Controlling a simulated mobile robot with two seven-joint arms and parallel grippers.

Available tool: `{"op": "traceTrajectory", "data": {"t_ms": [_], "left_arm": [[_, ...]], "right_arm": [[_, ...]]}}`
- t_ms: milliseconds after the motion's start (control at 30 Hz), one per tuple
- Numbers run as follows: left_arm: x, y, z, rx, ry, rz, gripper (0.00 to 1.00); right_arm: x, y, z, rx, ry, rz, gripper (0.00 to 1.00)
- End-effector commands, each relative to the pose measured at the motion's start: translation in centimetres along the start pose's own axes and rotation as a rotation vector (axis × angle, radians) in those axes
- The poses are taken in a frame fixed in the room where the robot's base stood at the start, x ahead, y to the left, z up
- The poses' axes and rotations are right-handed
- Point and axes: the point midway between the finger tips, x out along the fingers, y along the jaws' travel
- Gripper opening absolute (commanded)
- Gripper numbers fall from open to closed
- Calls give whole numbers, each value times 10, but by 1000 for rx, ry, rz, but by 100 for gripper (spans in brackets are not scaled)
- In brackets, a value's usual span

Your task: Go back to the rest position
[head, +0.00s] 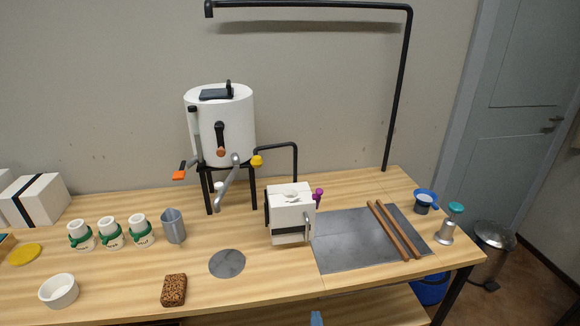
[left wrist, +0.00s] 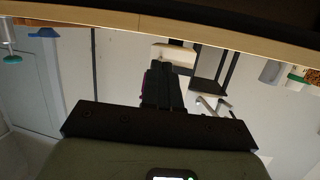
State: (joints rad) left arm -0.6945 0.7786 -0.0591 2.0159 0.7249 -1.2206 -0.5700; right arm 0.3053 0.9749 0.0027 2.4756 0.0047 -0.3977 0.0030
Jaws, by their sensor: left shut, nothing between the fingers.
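My left gripper (left wrist: 162,75) shows in the left wrist view as dark fingers closed together with nothing between them. That view is upside down, with the table edge across its top. In the head view only a small blue-grey piece (head: 316,318) shows at the bottom edge, in front of the table; it seems to be part of my left gripper. It is apart from everything on the table. My right gripper is in neither view.
A black overhead pipe (head: 400,90) rises behind.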

Motion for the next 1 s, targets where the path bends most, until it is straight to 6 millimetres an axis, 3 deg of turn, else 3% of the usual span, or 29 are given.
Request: {"op": "traceTrajectory", "data": {"t_ms": [133, 267, 367, 500, 600, 733, 833, 1000], "left_arm": [[9, -50, 77, -11, -226, 30, 0], [-11, -99, 157, -66, -491, 53, 0], [-48, -134, 214, -141, -715, 60, 0], [-124, -169, 272, -281, -1028, 56, 0], [-178, -180, 294, -382, -1213, 52, 0], [-228, -183, 304, -478, -1373, 50, 0], [-247, -183, 305, -515, -1432, 51, 0], [-253, -183, 307, -525, -1449, 52, 0]], "right_arm": [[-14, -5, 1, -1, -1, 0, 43], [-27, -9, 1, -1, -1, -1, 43], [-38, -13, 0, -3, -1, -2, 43], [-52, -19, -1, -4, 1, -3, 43], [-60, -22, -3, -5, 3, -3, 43], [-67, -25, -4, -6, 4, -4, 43], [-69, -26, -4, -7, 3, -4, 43], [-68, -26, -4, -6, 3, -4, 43]]}}
